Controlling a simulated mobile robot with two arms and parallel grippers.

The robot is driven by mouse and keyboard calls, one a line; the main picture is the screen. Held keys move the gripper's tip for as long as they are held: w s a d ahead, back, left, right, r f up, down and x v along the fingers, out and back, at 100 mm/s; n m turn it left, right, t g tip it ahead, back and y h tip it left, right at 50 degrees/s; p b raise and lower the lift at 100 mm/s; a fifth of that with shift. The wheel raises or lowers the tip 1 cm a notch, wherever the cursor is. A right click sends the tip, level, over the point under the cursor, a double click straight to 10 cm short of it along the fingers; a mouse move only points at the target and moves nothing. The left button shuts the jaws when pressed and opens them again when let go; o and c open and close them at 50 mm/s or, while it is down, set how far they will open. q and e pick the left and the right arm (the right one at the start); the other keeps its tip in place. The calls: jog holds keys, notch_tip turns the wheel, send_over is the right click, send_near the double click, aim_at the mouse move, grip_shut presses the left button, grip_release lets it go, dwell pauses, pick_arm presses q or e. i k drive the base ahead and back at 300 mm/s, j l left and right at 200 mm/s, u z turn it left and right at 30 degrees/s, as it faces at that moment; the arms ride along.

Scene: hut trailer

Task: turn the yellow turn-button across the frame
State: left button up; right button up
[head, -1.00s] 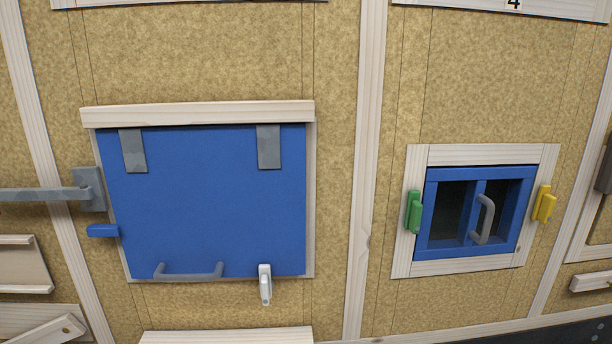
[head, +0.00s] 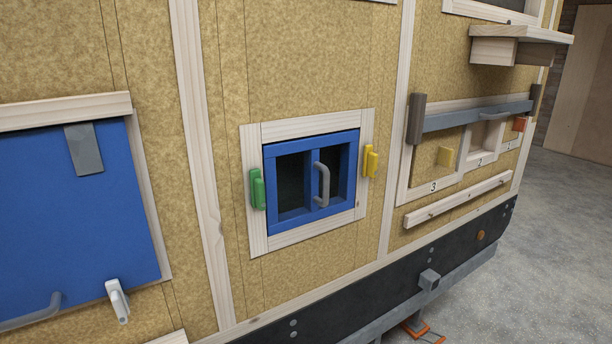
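The yellow turn-button (head: 370,161) is on the right side of a pale wooden frame (head: 253,133) around a small blue window (head: 312,180). It stands upright, along the frame's right upright. A green turn-button (head: 257,189) stands upright on the frame's left upright. The blue window has two dark panes and a grey handle (head: 322,185), and it sits closed in the frame. Neither of my grippers shows in the head view.
A large blue hatch (head: 70,210) with a grey handle and a white latch (head: 117,300) is at left. At right are a grey bar (head: 470,115) over numbered compartments, a wooden rail (head: 458,200) and a jutting shelf (head: 520,35). Open grey floor (head: 540,230) lies at right.

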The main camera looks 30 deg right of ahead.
aim_at(370, 159)
jog(key=z, duration=1.25)
